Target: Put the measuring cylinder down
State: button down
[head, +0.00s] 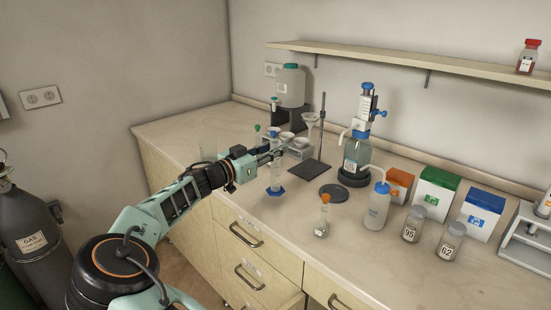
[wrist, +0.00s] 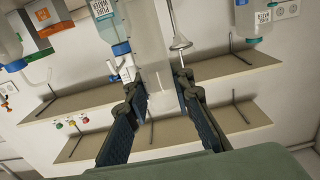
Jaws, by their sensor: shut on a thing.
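The measuring cylinder (head: 276,178) is clear, with a blue foot, and stands upright over the left part of the counter. My gripper (head: 270,153) is shut on its upper part, reaching in from the left. In the wrist view the cylinder is a pale, see-through column (wrist: 155,55) between the two dark fingers of my gripper (wrist: 161,95). The foot is at or very near the counter top (head: 225,185); I cannot tell whether it touches. The fingers partly hide the cylinder's top.
Behind the cylinder are a funnel rack (head: 300,153) and a stand with a rod (head: 322,130). To the right are a dark round plate (head: 333,193), a small orange-stoppered flask (head: 322,222), a wash bottle (head: 377,208) and a dispenser bottle (head: 356,155). The counter's front left is clear.

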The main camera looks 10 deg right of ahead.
jog(key=f, duration=0.3)
jog(key=shift+w+f, duration=0.3)
jog(key=shift+f, duration=0.3)
jog(key=c, duration=1.7)
grip_release()
jog(key=shift+r, duration=0.1)
jog(key=shift+r, duration=0.1)
send_near(275, 160)
jog(key=a, duration=0.1)
jog(key=shift+w+f+b, duration=0.25)
jog(key=shift+w+b, duration=0.15)
jog(key=shift+b, duration=0.05)
